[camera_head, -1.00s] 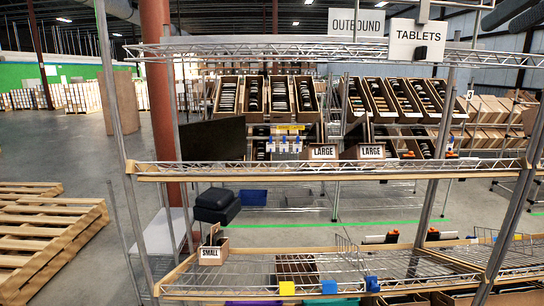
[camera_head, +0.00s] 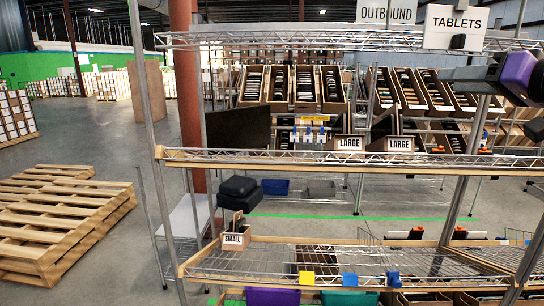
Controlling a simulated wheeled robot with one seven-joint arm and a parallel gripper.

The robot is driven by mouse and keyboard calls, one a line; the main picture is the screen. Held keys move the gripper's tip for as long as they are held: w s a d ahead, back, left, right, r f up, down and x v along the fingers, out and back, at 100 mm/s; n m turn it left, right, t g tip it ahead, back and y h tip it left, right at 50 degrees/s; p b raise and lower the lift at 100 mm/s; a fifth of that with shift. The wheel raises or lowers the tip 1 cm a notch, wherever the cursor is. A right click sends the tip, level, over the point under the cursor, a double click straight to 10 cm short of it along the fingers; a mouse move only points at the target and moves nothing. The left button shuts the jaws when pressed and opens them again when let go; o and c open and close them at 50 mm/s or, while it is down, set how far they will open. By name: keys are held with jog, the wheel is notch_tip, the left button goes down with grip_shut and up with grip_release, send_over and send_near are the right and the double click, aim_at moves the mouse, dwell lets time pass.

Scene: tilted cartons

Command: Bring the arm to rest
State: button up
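A purple and black part (camera_head: 518,72) shows at the right edge, in front of the upper shelf area, with a dark grey flat piece reaching left from it. It looks like part of my arm, but I cannot be sure. No fingertips of my gripper can be made out, and I cannot tell whether it is open or shut or holds anything.
A wire rack stands in front, with a middle shelf (camera_head: 300,158) and a lower shelf (camera_head: 225,265). A carton marked SMALL (camera_head: 236,238) is at the lower shelf's left end. Tilted cartons (camera_head: 305,88) stand behind. Wooden pallets (camera_head: 60,220) lie left; floor around them is open.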

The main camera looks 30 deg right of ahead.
jog(key=w+a+f+m+t, duration=0.1)
jog(key=w+a+f, duration=0.3)
jog(key=f, duration=0.5)
jog(key=w+a+f+m+t, duration=0.1)
jog(key=w+a+f+m, duration=0.2)
jog(key=f, duration=0.7)
jog(key=s+a+f+g, duration=0.1)
jog(key=s+a+f, duration=0.1)
jog(key=a+f, duration=0.55)
jog(key=s+a+f, duration=0.2)
jog(key=a+f, duration=0.3)
jog(key=f, duration=0.6)
jog(key=s+a+f+n+g, duration=0.2)
jog(key=s+a+f+n, duration=0.1)
jog(key=s+a+f, duration=1.05)
jog(key=s+a+r+n+y, duration=0.1)
jog(key=s+n, duration=0.1)
jog(key=s, duration=0.4)
jog(key=s+a+r+n+y, duration=0.1)
jog(key=s+n, duration=0.1)
jog(key=s, duration=0.4)
jog(key=s+a+r+n+g+y, duration=0.1)
jog(key=s+n, duration=0.2)
jog(key=s, duration=0.3)
jog(key=shift+a, duration=0.25)
